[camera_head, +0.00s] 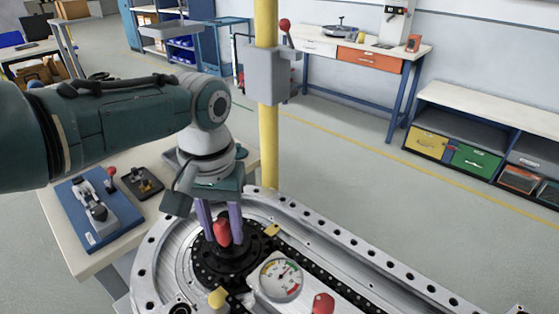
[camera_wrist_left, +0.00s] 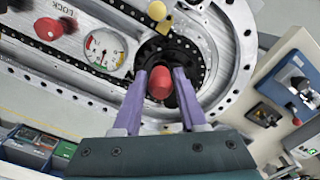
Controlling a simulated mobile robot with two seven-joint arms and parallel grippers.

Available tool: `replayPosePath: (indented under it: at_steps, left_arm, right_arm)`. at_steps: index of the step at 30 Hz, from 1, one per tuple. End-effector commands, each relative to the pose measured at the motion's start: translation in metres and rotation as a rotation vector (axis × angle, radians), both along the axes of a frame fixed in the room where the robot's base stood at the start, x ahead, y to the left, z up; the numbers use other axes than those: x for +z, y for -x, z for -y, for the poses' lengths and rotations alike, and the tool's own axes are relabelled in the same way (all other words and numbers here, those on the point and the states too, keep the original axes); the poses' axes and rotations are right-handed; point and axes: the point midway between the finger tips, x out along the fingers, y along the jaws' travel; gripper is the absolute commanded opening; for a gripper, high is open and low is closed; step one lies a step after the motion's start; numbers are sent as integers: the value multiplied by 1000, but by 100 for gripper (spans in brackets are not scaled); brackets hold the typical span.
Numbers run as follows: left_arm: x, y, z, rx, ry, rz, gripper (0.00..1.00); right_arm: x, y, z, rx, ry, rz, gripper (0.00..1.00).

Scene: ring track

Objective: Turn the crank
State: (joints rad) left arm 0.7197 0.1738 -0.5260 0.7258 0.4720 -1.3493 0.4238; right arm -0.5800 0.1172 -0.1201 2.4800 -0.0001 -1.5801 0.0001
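The crank is a dark round hub (camera_head: 222,262) with an upright red knob (camera_head: 222,232), set in the ring track at the lower centre of the head view. The knob also shows in the left wrist view (camera_wrist_left: 160,83). My left gripper (camera_head: 219,232) reaches down from above with its two purple fingers apart. In the left wrist view the fingers (camera_wrist_left: 160,80) stand on either side of the knob. I cannot tell whether they touch it. The fingers partly hide the hub's far side in the head view. My right gripper is out of view.
A dial gauge (camera_head: 281,278), another red knob (camera_head: 323,303) and a yellow knob (camera_head: 217,298) lie close to the crank. A yellow post (camera_head: 268,150) with a grey box stands behind the track. A side table at left holds a blue fixture (camera_head: 98,210). The floor at right is clear.

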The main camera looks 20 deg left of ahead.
Motion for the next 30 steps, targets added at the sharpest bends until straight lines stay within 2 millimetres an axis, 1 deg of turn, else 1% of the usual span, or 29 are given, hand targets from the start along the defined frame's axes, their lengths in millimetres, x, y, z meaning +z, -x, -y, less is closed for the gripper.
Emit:
replayPosePath:
  at_steps: [1,4,5,11,14,17,19,23,27,30]
  left_arm:
    - [0,0,0,0,0,0,48]
    - [0,0,0,0,0,0,59]
    - [0,0,0,0,0,0,62]
    - [0,0,0,0,-1,-1,62]
    - [4,0,0,0,0,0,62]
    - [18,0,0,-1,1,1,62]
    - [32,0,-1,0,0,3,62]
    - [57,0,-1,-2,0,3,62]
    - [81,0,0,0,0,3,62]
    - [92,-1,0,-1,1,2,62]
  right_arm:
    - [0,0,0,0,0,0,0]
    - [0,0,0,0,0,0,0]
    - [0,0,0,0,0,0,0]
    - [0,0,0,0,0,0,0]
    - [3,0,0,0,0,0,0]
    - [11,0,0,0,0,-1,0]
    - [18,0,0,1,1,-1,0]
    - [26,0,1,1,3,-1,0]
    - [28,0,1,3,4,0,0]
    - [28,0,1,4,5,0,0]
